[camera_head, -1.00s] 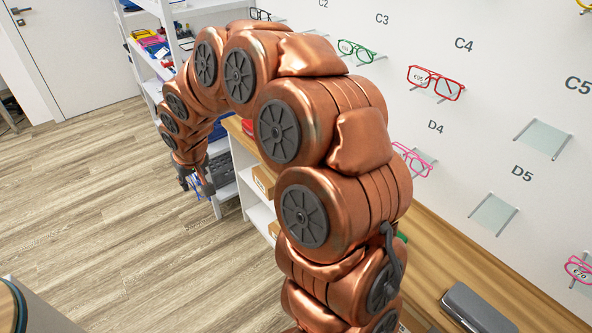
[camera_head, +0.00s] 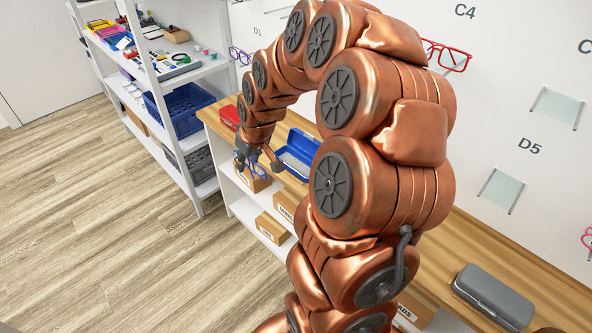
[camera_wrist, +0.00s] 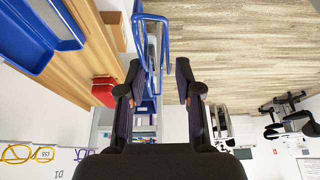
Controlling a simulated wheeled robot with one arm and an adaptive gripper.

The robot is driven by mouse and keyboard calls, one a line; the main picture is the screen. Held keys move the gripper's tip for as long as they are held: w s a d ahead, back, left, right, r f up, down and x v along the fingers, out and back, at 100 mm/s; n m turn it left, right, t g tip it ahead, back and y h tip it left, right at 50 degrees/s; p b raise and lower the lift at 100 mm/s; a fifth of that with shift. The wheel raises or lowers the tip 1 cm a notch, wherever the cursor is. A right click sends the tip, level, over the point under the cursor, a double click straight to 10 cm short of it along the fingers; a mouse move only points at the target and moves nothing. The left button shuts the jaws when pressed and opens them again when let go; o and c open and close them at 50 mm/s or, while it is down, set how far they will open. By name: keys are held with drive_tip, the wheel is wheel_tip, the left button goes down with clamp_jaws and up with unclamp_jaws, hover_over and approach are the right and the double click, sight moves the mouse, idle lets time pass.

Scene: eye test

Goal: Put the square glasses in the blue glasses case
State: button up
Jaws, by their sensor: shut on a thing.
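The blue-rimmed square glasses (camera_wrist: 139,35) are held between the fingers of my gripper (camera_wrist: 160,75) in the wrist view. In the head view the glasses (camera_head: 257,170) hang small at my gripper (camera_head: 259,158), in front of the counter's edge. The blue glasses case (camera_head: 297,153) stands open on the wooden counter, just right of my gripper. In the wrist view the open case (camera_wrist: 62,20) is at the upper left, apart from the glasses. My arm hides part of the case's surroundings in the head view.
A red case (camera_head: 230,116) lies on the counter (camera_head: 215,117) left of the blue case. A grey case (camera_head: 494,294) lies at the near right. Cardboard boxes (camera_head: 271,228) sit below the counter. A shelf with a blue crate (camera_head: 182,110) stands left. The floor (camera_head: 90,220) is clear.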

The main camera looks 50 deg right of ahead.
drive_tip(key=s+d+f+b, duration=0.2)
drive_tip(key=s+d, duration=0.4)
drive_tip(key=s, duration=0.1)
drive_tip(key=s+d+f+b, duration=0.2)
drive_tip(key=s+d+f, duration=0.1)
drive_tip(key=s+d, duration=0.35)
drive_tip(key=p, duration=0.3)
approach(292, 163)
drive_tip(key=shift+w+a, duration=0.1)
drive_tip(key=shift+w, duration=0.4)
drive_tip(key=shift+w+f, duration=0.15)
drive_tip(key=shift+f, duration=0.05)
wheel_tip(292, 163, down, 2)
drive_tip(key=shift+f+p, duration=0.2)
drive_tip(key=shift+p, duration=0.35)
drive_tip(key=shift+f, duration=0.45)
drive_tip(key=shift+f, duration=0.1)
drive_tip(key=shift+f, duration=0.15)
drive_tip(key=o, duration=1)
drive_tip(key=shift+r, duration=0.2)
